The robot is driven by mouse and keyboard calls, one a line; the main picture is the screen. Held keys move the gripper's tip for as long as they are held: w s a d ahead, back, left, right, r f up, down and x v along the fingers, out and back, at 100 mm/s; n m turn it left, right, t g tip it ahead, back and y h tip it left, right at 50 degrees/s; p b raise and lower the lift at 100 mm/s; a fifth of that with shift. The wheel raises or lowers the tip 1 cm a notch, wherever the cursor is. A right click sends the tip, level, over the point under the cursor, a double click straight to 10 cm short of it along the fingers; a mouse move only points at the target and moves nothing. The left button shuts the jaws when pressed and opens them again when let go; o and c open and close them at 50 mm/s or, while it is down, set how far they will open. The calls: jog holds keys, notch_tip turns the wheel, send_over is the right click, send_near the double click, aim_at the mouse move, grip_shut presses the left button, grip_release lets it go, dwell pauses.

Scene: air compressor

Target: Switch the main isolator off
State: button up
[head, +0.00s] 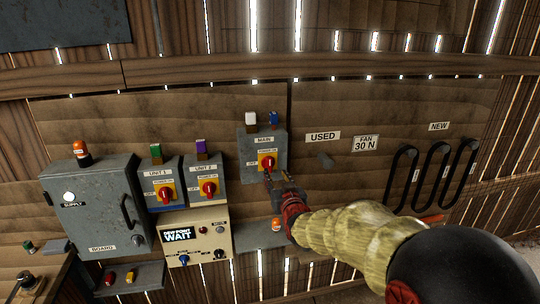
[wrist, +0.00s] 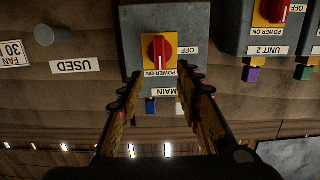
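The main isolator is a grey box (head: 261,140) labelled MAIN on the wall, with a red rotary knob (head: 267,162) on a yellow plate. It also shows upside down in the wrist view, where the red knob (wrist: 158,50) stands upright in the picture, in line with the POWER ON label (wrist: 161,73). The OFF label (wrist: 188,50) is to one side. My gripper (head: 278,177) is just below the knob in the head view. In the wrist view my gripper (wrist: 160,75) is open, its fingers apart and empty, with the knob beyond the tips. I see no contact.
UNIT 1 (head: 161,186) and UNIT 2 (head: 205,184) switch boxes with similar red knobs are to the left. The supply cabinet (head: 98,205) and dew point panel (head: 197,238) are also left. A peg (head: 326,160) under USED and black belts (head: 402,177) are to the right.

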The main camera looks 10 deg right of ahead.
aim_at(270, 160)
jog(key=shift+t, duration=0.6)
jog(key=w, duration=1)
jog(key=shift+r, duration=0.3)
jog(key=c, duration=0.3)
grip_shut()
